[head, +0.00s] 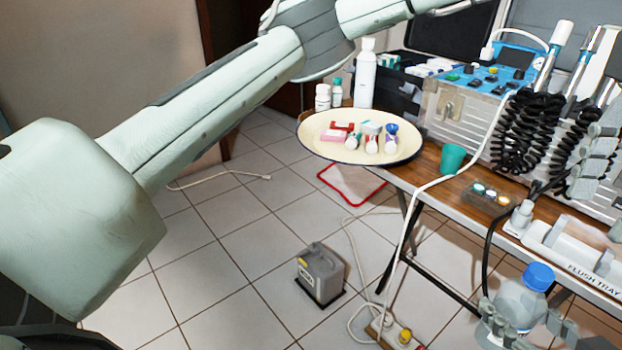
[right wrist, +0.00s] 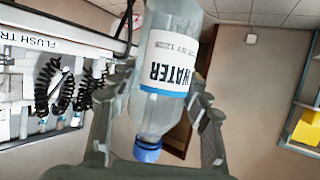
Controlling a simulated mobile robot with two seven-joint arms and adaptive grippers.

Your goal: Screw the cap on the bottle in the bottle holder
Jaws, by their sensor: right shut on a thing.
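A clear bottle (right wrist: 163,100) with a white and blue WATER label fills the middle of the right wrist view. Its blue cap (right wrist: 148,150) sits on the neck and points to the bottom of that picture. In the head view the bottle (head: 520,302) and blue cap (head: 538,276) are at the lower right, in front of the table. My right gripper (head: 525,325) is shut on the bottle, one finger on each side; it also shows in the right wrist view (right wrist: 160,95). My left arm crosses the upper left, its gripper out of view. I cannot make out the bottle holder.
A wooden table (head: 432,165) carries a round cream tray (head: 318,145), a green cup (head: 452,158), a blue-panelled dental unit (head: 460,108) with coiled hoses, and a white flush tray (head: 575,250). A grey canister (head: 322,272) stands on the tiled floor with cables nearby.

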